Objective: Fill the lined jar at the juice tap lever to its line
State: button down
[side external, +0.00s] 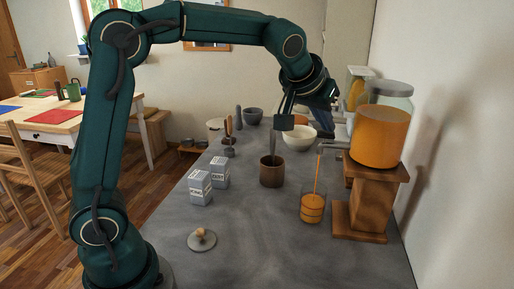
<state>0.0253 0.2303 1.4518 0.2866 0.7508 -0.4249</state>
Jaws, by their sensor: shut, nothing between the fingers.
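The juice dispenser (380,135) is a glass vessel of orange juice on a wooden stand at the right. Its tap (334,146) points left, and a thin orange stream (317,175) falls from it. The lined jar (312,208) stands upright on the counter under the tap, and the stream runs into it. Orange shows inside the jar; the exact level against its line is too small to tell. My gripper (285,122) is shut and empty, above and left of the tap. I cannot tell the lever apart or whether my gripper touches it.
A brown pot (271,177) with a utensil stands left of the jar. A white bowl (299,138) and a second dispenser (357,90) are behind. The front counter (270,255) is clear.

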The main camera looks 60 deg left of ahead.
jog(key=shift+r, duration=2.5)
jog(key=shift+r, duration=0.15)
jog(key=s+r, duration=0.2)
jog(key=s, duration=0.9)
jog(key=s+d+f+m+g+h, duration=0.2)
jog(key=s+d+f+m, duration=0.1)
jog(key=s+f, duration=1.1)
jog(key=shift+d+g, duration=0.15)
jog(key=shift+g, duration=0.25)
